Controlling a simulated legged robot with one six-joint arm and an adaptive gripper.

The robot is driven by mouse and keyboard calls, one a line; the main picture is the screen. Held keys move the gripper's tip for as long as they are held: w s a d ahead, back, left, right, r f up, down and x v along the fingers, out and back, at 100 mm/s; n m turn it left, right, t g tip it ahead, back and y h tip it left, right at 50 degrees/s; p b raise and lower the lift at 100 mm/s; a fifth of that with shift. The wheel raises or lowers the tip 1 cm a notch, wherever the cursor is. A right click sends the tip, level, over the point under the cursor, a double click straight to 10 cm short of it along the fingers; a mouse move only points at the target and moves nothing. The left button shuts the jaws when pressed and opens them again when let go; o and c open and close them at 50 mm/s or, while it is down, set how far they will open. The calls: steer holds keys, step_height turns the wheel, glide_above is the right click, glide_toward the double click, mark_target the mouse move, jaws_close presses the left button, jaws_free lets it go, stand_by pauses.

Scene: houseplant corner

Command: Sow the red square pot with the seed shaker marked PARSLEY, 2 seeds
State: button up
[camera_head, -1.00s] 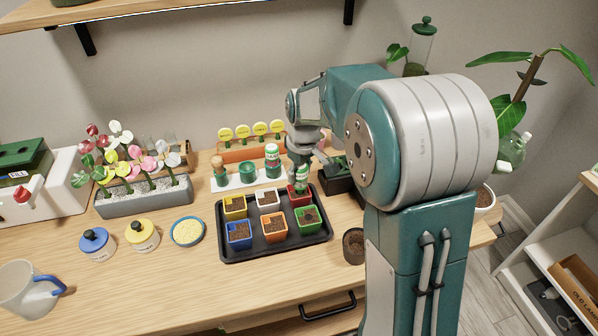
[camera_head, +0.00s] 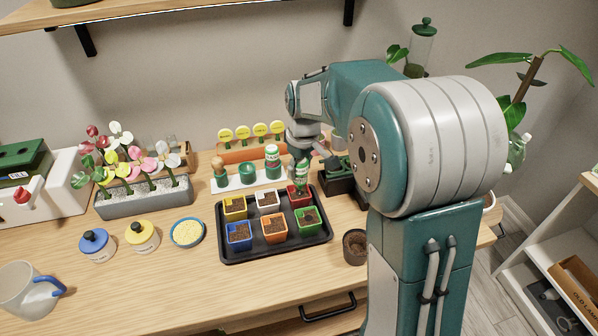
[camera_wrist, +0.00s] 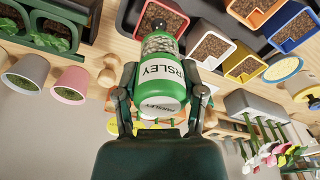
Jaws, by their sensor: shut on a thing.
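My gripper (camera_head: 302,163) is shut on the green and white seed shaker (camera_wrist: 160,75) marked PARSLEY. The wrist view shows its label, a clear band with pale seeds and a dark end pointing away from the camera, towards soil. In the head view the shaker (camera_head: 302,178) is just above the red square pot (camera_head: 300,200), at the back right of the black tray (camera_head: 262,250). The shaker covers part of this pot. I cannot tell whether any seeds lie on its soil.
Yellow, white, blue, orange and green pots share the tray. A white rack (camera_head: 235,183) behind it holds other containers. A dark crate (camera_head: 340,178) stands close right of my gripper. A brown pot (camera_head: 355,245) stands right of the tray. Clear wood lies in front.

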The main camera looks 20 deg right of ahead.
steer(key=shift+r, duration=2.5)
